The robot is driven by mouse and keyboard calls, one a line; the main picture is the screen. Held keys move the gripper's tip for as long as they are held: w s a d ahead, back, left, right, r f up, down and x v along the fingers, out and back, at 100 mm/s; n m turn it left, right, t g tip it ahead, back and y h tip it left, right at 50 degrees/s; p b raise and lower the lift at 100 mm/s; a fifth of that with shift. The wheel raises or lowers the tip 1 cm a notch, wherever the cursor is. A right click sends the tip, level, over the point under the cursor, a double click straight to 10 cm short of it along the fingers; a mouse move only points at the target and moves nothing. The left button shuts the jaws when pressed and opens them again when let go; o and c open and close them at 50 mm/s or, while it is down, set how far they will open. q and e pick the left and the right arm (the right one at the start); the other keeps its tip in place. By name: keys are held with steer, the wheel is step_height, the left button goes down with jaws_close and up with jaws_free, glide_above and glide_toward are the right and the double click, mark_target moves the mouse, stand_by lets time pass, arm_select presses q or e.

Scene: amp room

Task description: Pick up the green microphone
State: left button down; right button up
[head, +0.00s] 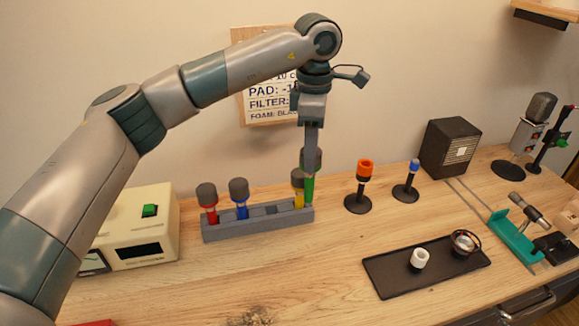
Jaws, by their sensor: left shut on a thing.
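The green microphone (309,188), with a dark grey head, is upright at the right end of the grey rack (240,229). My left gripper (311,147) points down from above and is shut on its head. I cannot tell whether its lower end is still in the rack or just above it. A yellow microphone (298,190) stands right beside it, partly covered. A red microphone (208,203) and a blue microphone (240,198) stand in the left part of the rack. My right gripper is out of view.
A cream box with a green button (149,211) stands left of the rack. Right of it are orange-topped (364,170) and blue-topped (412,168) stands, a black speaker (450,146) and a black tray (380,276). The table in front of the rack is mostly clear.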

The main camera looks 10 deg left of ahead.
arm_select(q)
steer(key=shift+s+d+r, duration=0.1)
steer(key=shift+d+r, duration=0.4)
steer(key=shift+d, duration=0.3)
steer(key=shift+d+r, duration=0.2)
steer(key=shift+d, duration=0.05)
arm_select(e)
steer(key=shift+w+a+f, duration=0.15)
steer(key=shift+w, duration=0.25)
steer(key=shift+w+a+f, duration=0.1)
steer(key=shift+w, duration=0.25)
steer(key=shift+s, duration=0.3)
arm_select(q)
steer(key=shift+a+r, duration=0.1)
